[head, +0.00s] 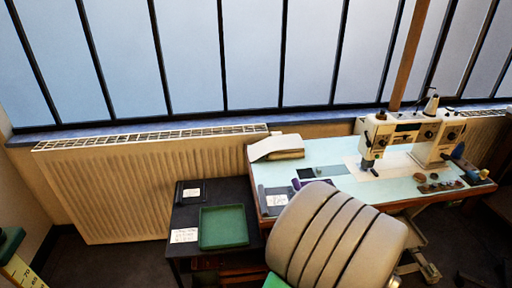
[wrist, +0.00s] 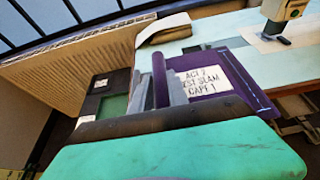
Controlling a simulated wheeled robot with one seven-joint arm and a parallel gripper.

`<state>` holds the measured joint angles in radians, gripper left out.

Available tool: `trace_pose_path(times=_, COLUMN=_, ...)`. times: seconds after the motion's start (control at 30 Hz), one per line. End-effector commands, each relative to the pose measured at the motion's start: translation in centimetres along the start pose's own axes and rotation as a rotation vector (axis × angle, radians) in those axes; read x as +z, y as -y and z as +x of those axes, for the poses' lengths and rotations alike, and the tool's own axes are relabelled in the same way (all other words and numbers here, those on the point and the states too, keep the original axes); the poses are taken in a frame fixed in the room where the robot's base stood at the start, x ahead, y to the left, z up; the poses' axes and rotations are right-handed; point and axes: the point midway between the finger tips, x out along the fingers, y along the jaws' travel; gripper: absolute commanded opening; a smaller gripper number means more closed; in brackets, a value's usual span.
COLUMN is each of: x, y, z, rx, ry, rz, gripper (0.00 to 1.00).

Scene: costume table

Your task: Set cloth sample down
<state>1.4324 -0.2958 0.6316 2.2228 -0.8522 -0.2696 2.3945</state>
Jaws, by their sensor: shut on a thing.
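My gripper (wrist: 160,84) shows in the wrist view with its grey fingers shut on the cloth sample (wrist: 160,78), a narrow purple piece seen nearly edge-on. A flat purple panel (wrist: 238,66) with a white label card (wrist: 205,82) reading in part "ACT 2" and "CAPE 1" lies on the table just right of the fingers. I cannot tell the gap between the sample and the panel. In the head view I cannot clearly make out the gripper. A white card (head: 277,200) shows at the table's left end there.
The sewing table (head: 340,150) carries a sewing machine (head: 412,135), folded beige cloth (head: 276,147) and small items at right. A low black table (head: 185,217) with a green tray (head: 222,207) stands left. A radiator (head: 140,185) stands behind.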

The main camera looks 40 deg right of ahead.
Motion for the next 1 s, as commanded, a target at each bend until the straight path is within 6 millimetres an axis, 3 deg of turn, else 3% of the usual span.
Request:
trace_pose_path(times=0.33, x=-1.3, y=1.4, z=-0.3, rx=-0.095, ry=0.001, rz=0.037, gripper=0.00)
trace_pose_path(times=0.57, x=-0.3, y=-1.4, z=0.6, rx=-0.042, ry=0.002, rz=0.016, gripper=0.00)
trace_pose_path(times=0.77, x=0.9, y=-5.4, z=1.5, rx=0.040, ry=0.002, rz=-0.019, gripper=0.00)
trace_pose_path(times=0.87, x=1.9, y=-8.7, z=2.0, rx=0.108, ry=0.003, rz=-0.048, gripper=0.00)
trace_pose_path(times=1.0, x=3.3, y=-15.3, z=2.3, rx=0.241, ry=0.003, rz=-0.102, gripper=0.00)
